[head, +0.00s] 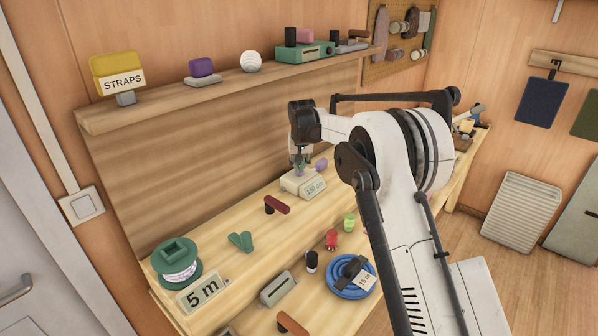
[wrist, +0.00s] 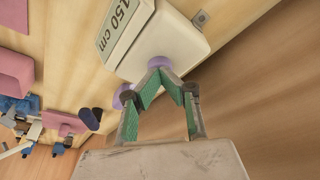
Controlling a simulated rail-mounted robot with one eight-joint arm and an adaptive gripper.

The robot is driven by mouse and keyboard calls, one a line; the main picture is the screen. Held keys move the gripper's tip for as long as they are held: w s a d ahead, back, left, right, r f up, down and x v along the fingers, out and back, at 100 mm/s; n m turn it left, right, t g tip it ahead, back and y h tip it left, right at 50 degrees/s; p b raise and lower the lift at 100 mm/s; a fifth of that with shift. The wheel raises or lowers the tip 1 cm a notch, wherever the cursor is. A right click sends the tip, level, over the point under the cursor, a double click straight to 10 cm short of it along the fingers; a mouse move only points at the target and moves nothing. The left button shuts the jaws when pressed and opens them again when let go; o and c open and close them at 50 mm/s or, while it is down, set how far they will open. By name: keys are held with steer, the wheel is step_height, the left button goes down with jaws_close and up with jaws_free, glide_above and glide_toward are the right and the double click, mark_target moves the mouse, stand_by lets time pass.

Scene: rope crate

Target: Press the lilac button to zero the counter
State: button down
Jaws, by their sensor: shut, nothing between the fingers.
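The counter is a cream box (head: 301,184) on the workbench, under my gripper in the head view. In the wrist view the counter (wrist: 172,28) carries a display panel (wrist: 122,24) reading 150 cm. The round lilac button (wrist: 160,62) on it shows just beyond my fingertips. My gripper (head: 299,166) points down at the counter, and its green-padded fingers meet at the tips in the wrist view (wrist: 160,73). It is shut and empty. The fingertips partly cover the button; I cannot tell whether they touch it.
A purple rounded object (head: 321,164) stands beside the counter. A dark red handled piece (head: 277,205), green spool (head: 177,262), 5 m sign (head: 202,292) and blue rope coil (head: 351,283) lie along the bench. A shelf (head: 225,86) runs above.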

steer(key=shift+f, duration=0.35)
steer(key=shift+r+p, duration=0.7)
steer(key=shift+r, duration=2.35)
